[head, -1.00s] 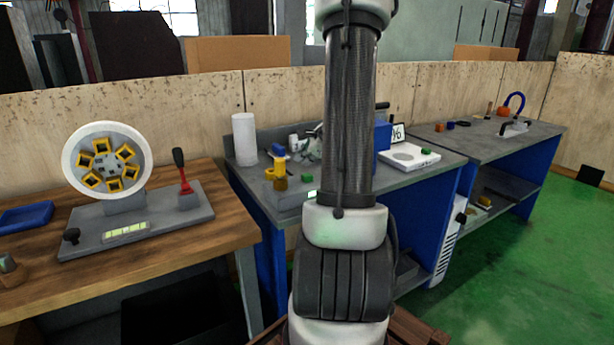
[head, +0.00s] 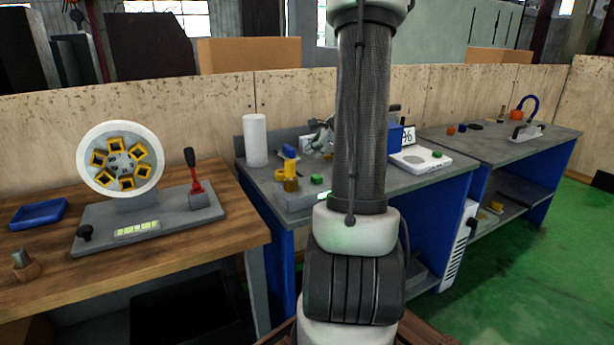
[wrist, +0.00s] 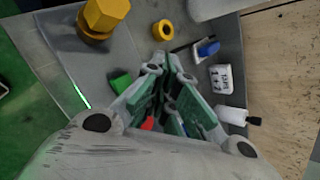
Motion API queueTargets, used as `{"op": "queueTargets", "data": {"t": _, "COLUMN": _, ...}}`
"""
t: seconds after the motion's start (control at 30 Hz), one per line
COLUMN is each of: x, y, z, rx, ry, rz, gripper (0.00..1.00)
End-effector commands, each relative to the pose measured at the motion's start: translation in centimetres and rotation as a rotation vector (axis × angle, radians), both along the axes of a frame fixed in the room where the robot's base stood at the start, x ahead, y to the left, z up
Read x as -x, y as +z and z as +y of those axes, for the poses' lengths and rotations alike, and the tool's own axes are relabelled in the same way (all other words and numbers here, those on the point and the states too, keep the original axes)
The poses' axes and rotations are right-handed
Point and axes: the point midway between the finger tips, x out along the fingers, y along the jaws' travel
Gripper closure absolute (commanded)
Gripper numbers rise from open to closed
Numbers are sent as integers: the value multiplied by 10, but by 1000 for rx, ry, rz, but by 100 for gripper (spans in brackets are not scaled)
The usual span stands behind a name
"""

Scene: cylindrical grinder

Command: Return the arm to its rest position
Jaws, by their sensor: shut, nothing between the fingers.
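My arm (head: 360,130) stands upright in the middle of the head view and hides part of the blue bench behind it. My gripper (wrist: 168,68) shows in the wrist view with its green-padded fingers together and nothing held between them. It is above the grey bench top, apart from the yellow hexagonal part (wrist: 106,12) and the green block (wrist: 121,80). In the head view the gripper is mostly hidden behind my arm.
The blue bench carries a white roll (head: 255,140) and a white scale (head: 420,159). Green floor (head: 520,265) is clear at right.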

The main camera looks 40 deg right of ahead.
Motion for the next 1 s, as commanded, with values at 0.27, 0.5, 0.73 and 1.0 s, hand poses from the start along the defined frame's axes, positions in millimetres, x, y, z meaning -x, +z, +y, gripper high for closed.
{"op": "queueTargets", "data": {"t": 0.27, "x": 0, "y": 0, "z": 0, "rx": 3, "ry": 3, "rz": 0, "gripper": 100}}
{"op": "queueTargets", "data": {"t": 0.5, "x": 33, "y": -23, "z": 27, "rx": 122, "ry": 303, "rz": 100, "gripper": 100}}
{"op": "queueTargets", "data": {"t": 0.73, "x": 112, "y": -9, "z": 107, "rx": 373, "ry": 916, "rz": 256, "gripper": 100}}
{"op": "queueTargets", "data": {"t": 1.0, "x": 196, "y": 38, "z": 187, "rx": 776, "ry": 1637, "rz": 382, "gripper": 100}}
